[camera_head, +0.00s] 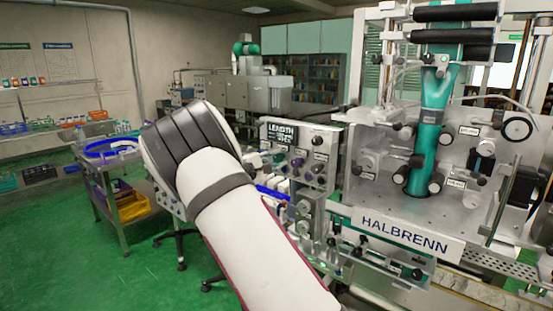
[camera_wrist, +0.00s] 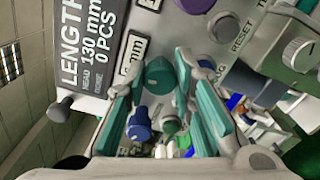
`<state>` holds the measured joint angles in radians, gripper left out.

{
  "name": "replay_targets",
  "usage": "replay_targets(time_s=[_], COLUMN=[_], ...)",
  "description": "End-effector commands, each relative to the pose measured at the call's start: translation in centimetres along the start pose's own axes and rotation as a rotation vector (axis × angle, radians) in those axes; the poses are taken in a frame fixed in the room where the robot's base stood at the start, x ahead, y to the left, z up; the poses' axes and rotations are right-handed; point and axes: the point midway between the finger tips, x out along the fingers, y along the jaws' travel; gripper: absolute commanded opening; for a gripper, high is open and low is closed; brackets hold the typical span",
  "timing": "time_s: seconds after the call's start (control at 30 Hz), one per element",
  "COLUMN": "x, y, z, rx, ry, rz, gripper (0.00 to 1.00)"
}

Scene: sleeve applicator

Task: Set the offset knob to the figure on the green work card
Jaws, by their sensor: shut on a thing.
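In the wrist view my gripper (camera_wrist: 160,66) has its two teal-padded fingers on either side of a round teal knob (camera_wrist: 159,78) on the control panel, and it is shut on this knob. A small plate ending in "mm" lies beside the knob; its figure is not readable. The panel's dark display (camera_wrist: 84,45) reads LENGTH, with 130 mm and 0 PCS under it. In the head view the display (camera_head: 283,133) shows on the panel, but my arm hides my gripper. I cannot make out a green work card in either view.
A grey knob (camera_wrist: 224,27) is near the RESET lettering. In the head view, the HALBRENN machine (camera_head: 405,233) stands right, a trolley (camera_head: 103,190) left.

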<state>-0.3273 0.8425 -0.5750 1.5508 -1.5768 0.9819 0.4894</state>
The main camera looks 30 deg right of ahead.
Motion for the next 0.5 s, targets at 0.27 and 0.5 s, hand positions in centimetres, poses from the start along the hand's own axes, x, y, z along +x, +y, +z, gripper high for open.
replay_targets(time_s=[0.27,0.5], x=[-0.09,-0.07], y=[-0.14,-0.21], z=[0.01,-0.05], rx=[0.152,0.212], ry=[0.001,0.001], rz=[-0.002,-0.003], gripper=[0.00,0.00])
